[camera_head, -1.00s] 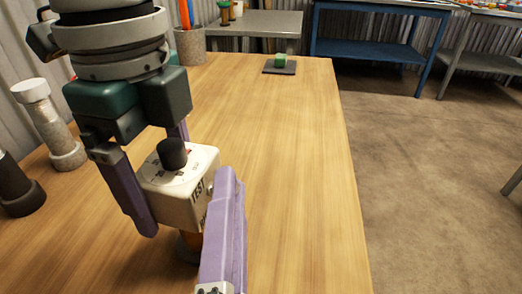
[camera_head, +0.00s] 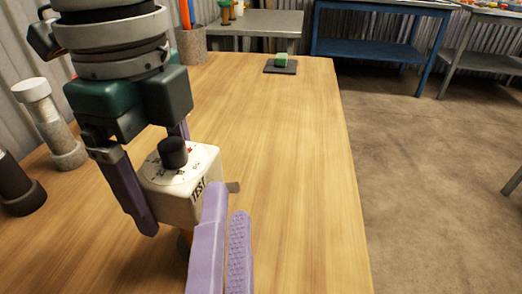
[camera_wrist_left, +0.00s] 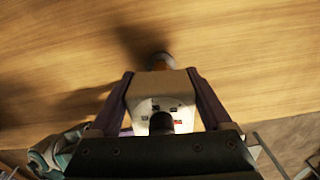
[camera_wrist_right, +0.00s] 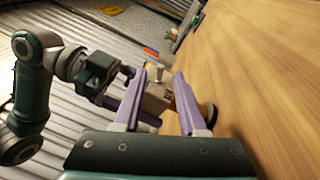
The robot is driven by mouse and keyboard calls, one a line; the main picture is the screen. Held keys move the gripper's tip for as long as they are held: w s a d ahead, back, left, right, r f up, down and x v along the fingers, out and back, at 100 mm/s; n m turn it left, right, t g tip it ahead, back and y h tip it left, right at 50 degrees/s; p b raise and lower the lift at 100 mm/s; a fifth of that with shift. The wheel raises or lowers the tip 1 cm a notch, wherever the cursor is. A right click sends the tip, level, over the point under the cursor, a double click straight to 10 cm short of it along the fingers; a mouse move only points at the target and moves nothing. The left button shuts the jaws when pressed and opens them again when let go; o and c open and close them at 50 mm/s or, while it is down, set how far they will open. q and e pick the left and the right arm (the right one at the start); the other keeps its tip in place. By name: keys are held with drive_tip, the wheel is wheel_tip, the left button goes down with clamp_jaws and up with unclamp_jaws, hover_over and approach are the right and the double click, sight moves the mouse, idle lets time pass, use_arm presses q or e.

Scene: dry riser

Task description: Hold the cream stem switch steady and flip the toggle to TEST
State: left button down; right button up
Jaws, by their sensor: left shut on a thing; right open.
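The cream stem switch (camera_head: 172,204) is a box with a dial face, a black knob (camera_head: 173,152) on top and TEST lettering on its near side. A small grey tab (camera_head: 233,187) sticks out at its right; I cannot tell its setting. My left gripper (camera_wrist_left: 160,98) is shut on the box, a purple finger on each side. The box also shows in the right wrist view (camera_wrist_right: 156,98). My right gripper (camera_head: 227,206) is open, its fingers in front of the box's near right side, partly hiding it and the stem. I cannot tell whether they touch it.
A wooden table (camera_head: 290,170) is clear to the right. A pale cylinder (camera_head: 50,125) and a dark one (camera_head: 17,185) stand at left. A green block on a dark pad (camera_head: 280,64) lies at the far end, near a holder (camera_head: 191,45) with coloured rods.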

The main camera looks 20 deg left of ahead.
drive_tip(key=r+v, duration=0.1)
drive_tip(key=v, duration=0.8)
drive_tip(key=shift+s+f, duration=0.25)
drive_tip(key=shift+f, duration=0.25)
use_arm(q)
unclamp_jaws()
